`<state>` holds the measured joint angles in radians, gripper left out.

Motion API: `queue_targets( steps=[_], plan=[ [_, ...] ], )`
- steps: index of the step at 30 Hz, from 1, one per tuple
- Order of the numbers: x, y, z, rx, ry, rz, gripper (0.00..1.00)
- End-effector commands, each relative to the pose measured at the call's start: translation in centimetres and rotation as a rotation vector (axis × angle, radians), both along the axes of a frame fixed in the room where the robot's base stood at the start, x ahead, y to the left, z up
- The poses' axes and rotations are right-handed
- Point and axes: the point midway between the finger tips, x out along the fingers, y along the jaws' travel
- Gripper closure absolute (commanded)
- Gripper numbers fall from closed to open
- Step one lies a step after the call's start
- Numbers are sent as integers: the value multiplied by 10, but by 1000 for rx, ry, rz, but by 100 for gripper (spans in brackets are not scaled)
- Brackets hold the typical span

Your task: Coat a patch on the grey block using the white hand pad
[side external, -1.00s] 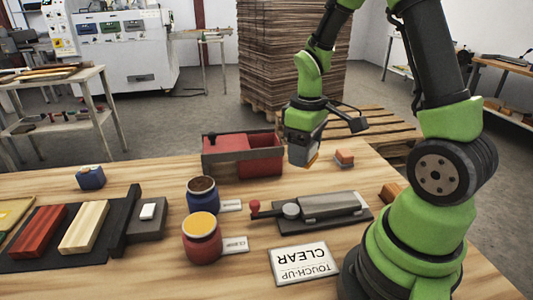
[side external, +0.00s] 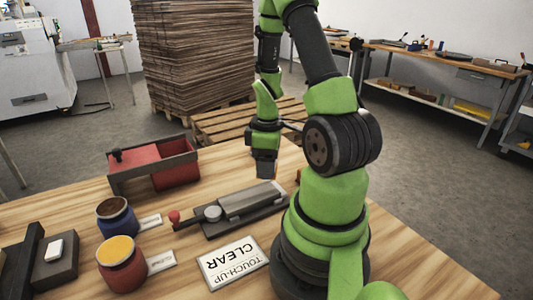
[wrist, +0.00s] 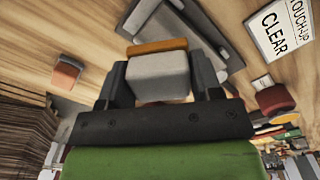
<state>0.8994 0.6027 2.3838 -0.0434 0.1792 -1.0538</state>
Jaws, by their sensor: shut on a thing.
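The pad in my gripper (wrist: 162,92) has a pale grey-white body (wrist: 160,78) and an orange-tan edge strip (wrist: 155,47). The fingers are shut on its sides. In the side view my gripper (side external: 264,172) is right of the red bin and behind the grey roller-like tool; any gap to the table is hard to judge. The grey block (side external: 66,270) lies at the far left front, well away from my gripper, with a small white rectangle (side external: 54,250) on top. The picture edge partly cuts off its surroundings.
A red-orange block (wrist: 67,73) shows in the wrist view.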

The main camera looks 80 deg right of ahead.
Motion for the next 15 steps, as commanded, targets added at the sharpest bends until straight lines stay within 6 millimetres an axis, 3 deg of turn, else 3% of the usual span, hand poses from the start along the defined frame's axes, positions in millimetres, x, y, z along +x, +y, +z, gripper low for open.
queue_targets(
  steps=[14, 15],
  plan=[
    [0, 1, -52, 6, 4, 1, 60],
    [5, 3, -46, -1, -1, 4, 63]
  ],
)
